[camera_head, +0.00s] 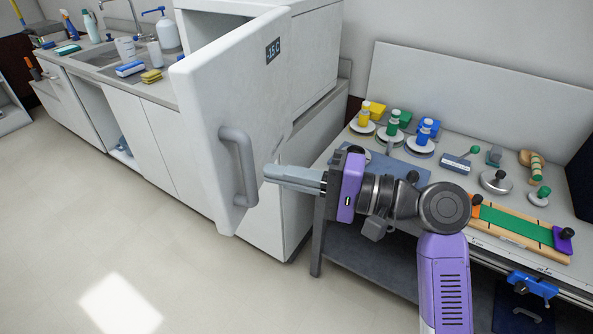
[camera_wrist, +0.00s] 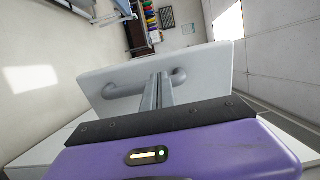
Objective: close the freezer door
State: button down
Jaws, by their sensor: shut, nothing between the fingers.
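The white freezer door (camera_head: 205,110) stands swung open from the freezer body (camera_head: 318,50), with a small dark "-15 C" display near its top. A grey bar handle (camera_head: 238,165) is on its outer face. My gripper (camera_head: 268,173) is shut and empty, its fingers pointing left toward the handle in the head view. In the wrist view the door (camera_wrist: 205,68) lies ahead of my shut fingers (camera_wrist: 163,76), which overlap the middle of the handle (camera_wrist: 120,91). I cannot tell whether the fingertips touch the handle or door.
A workbench (camera_head: 480,165) with bottles, weights and a green-striped board (camera_head: 515,232) stands at the right, under and beside my arm. A sink counter (camera_head: 85,75) with bottles and sponges is at the back left. The floor (camera_head: 100,220) at the left is clear.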

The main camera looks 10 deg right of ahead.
aim_at(216, 161)
jog(key=p+x, duration=0.1)
jog(key=x, duration=0.8)
jog(key=shift+p, duration=0.35)
